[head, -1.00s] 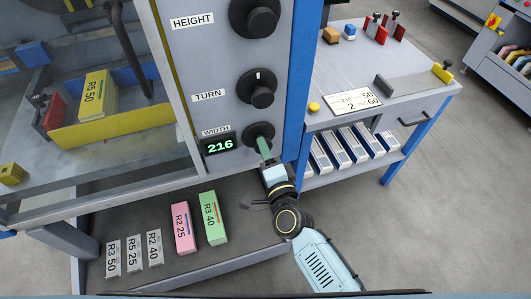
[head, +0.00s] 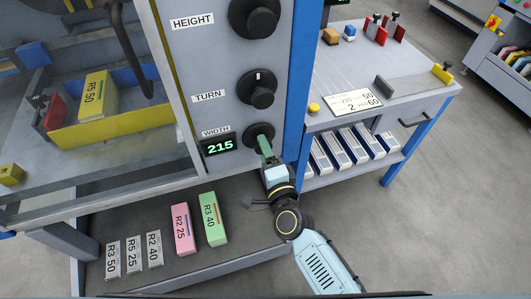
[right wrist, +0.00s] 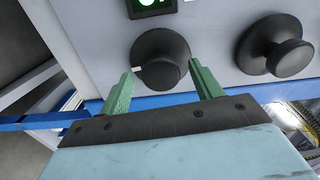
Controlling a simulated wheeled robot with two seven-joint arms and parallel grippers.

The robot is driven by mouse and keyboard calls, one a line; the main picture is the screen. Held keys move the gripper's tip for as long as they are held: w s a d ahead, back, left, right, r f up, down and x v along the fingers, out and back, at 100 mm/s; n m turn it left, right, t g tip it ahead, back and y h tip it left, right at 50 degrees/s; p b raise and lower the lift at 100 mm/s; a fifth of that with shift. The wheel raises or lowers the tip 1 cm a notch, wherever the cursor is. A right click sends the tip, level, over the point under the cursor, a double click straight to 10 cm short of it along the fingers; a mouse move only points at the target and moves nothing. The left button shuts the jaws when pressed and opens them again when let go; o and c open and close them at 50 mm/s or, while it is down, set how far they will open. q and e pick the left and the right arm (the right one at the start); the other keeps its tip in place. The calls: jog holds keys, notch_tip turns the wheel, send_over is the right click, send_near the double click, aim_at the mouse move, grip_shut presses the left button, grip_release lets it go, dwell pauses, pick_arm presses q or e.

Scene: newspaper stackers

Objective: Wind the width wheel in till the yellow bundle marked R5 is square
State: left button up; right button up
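The width wheel (head: 258,133) is a black knob low on the grey panel, beside a display (head: 220,145) reading 215. My right gripper (head: 265,150) is at this wheel. My left gripper is out of view.
The turn wheel (head: 257,90) and height wheel (head: 254,17) sit above on the same panel. A side table (head: 370,70) with a card stands at right.

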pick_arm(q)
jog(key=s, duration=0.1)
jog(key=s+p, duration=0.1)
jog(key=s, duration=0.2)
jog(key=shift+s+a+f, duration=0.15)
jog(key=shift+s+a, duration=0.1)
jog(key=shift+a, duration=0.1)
pick_arm(e)
jog(key=v, duration=1.3)
jog(key=shift+s, duration=0.15)
pick_arm(q)
jog(key=shift+p, duration=0.3)
pick_arm(e)
jog(key=shift+d+r, duration=0.1)
